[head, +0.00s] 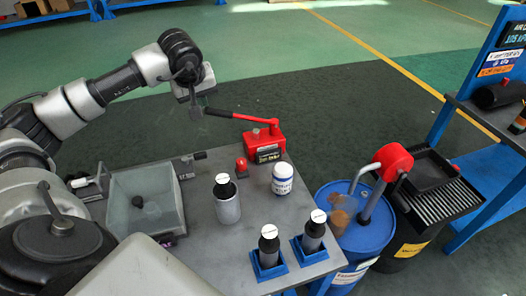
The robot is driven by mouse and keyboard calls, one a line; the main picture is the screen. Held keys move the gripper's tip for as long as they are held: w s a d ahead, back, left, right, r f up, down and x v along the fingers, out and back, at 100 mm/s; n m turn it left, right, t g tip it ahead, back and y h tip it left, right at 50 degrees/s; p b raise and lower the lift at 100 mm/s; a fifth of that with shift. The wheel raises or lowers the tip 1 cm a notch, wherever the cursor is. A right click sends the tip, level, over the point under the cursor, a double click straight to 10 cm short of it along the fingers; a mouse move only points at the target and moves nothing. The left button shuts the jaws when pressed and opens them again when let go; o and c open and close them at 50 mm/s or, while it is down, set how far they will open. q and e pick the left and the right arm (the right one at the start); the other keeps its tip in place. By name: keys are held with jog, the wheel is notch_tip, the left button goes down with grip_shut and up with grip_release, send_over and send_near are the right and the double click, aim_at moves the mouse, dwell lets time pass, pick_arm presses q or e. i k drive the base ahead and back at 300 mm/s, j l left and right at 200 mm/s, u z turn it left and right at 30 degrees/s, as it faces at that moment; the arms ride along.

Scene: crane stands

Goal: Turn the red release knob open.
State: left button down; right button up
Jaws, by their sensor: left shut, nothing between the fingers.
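A red pump unit (264,146) with a dark label stands at the back right corner of the grey table. Its lever (238,116), with a red grip, reaches left from its top. A small red knob (241,164) sits low, just left of the red unit; its turned position is too small to tell. My left gripper (196,108) is shut and empty, up at the back edge of the table, by the left end of the lever. I cannot tell whether it touches the lever. It is apart from the small red knob. My right gripper is not in view.
On the table (200,245) are a clear box (145,200), a grey canister (227,203), a white jar (282,179) and two dark-topped bottles in blue holders (268,262). A blue drum (365,235) and a black bin (405,230) stand at the right.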

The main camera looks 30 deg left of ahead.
aim_at(241, 163)
jog(key=u, duration=1.2)
